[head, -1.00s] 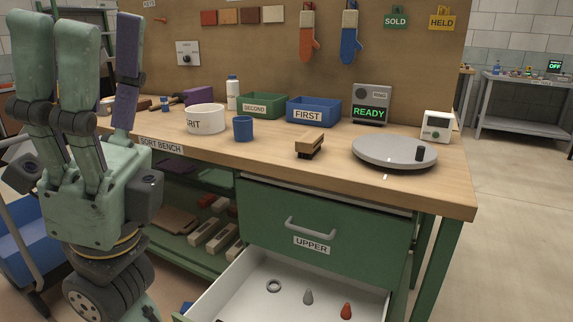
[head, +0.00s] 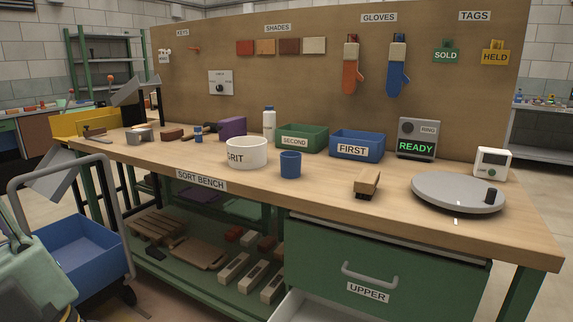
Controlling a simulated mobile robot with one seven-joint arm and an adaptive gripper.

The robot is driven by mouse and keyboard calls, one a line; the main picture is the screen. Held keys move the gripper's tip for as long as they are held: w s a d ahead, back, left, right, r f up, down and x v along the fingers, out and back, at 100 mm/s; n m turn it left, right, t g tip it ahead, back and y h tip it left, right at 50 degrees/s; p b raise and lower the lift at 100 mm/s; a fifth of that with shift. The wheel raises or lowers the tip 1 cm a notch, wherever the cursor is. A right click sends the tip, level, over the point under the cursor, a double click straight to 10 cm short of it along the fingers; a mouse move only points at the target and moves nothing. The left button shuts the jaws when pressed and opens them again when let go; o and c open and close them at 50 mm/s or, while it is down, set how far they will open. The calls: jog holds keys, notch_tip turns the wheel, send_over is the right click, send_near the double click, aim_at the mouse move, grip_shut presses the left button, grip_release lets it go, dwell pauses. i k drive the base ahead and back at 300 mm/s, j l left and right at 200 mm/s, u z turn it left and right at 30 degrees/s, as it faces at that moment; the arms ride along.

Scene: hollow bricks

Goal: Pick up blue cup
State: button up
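The blue cup (head: 290,164) stands upright on the wooden top of the sort bench (head: 330,187). It is just right of a white round tub (head: 247,153) marked GRIT and in front of the green and blue bins. Nothing touches the cup. Only a pale green part of my gripper (head: 35,278) shows at the lower left corner, far from the cup. Its fingers are out of the picture, so I cannot see whether it is open or holds anything.
A green SECOND bin (head: 302,137) and a blue FIRST bin (head: 357,146) stand behind the cup. A brush (head: 367,183) and a grey turntable (head: 455,192) are to its right. Below, the UPPER drawer (head: 390,275) is partly visible. A blue cart (head: 85,262) stands at left.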

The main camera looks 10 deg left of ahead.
aim_at(290, 160)
jog(key=i+j+z, duration=0.15)
jog(key=j, duration=0.6)
jog(key=i+j+z, duration=0.15)
jog(key=j, duration=0.65)
jog(key=i+j+z, duration=0.2)
jog(key=j, duration=0.6)
jog(key=i, duration=0.35)
